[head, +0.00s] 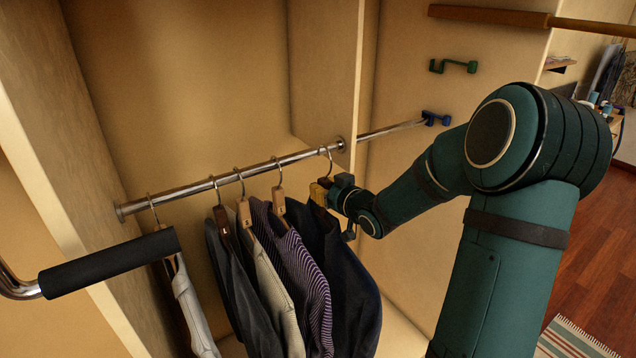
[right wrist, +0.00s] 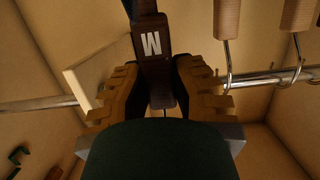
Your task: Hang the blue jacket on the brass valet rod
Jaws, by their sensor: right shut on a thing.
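A dark blue jacket (head: 355,290) hangs at the right end of the row of clothes on the chrome rail (head: 190,188). My right gripper (head: 322,190) is at the top of this jacket, its fingers closed around the neck of its hanger, just below the rail. In the right wrist view, the dark hanger (right wrist: 153,55) with a white size letter sits between the tan finger pads (right wrist: 160,90). The hanger's hook (head: 327,158) appears to be over the rail. My left gripper is not in view.
Several other garments (head: 290,280) hang close on the jacket's left. A black-gripped chrome handle (head: 110,262) is at the front left. A divider panel (head: 345,75) stands beside the rail's right end. A green hook (head: 453,66) and a blue bracket (head: 435,118) are on the right panel.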

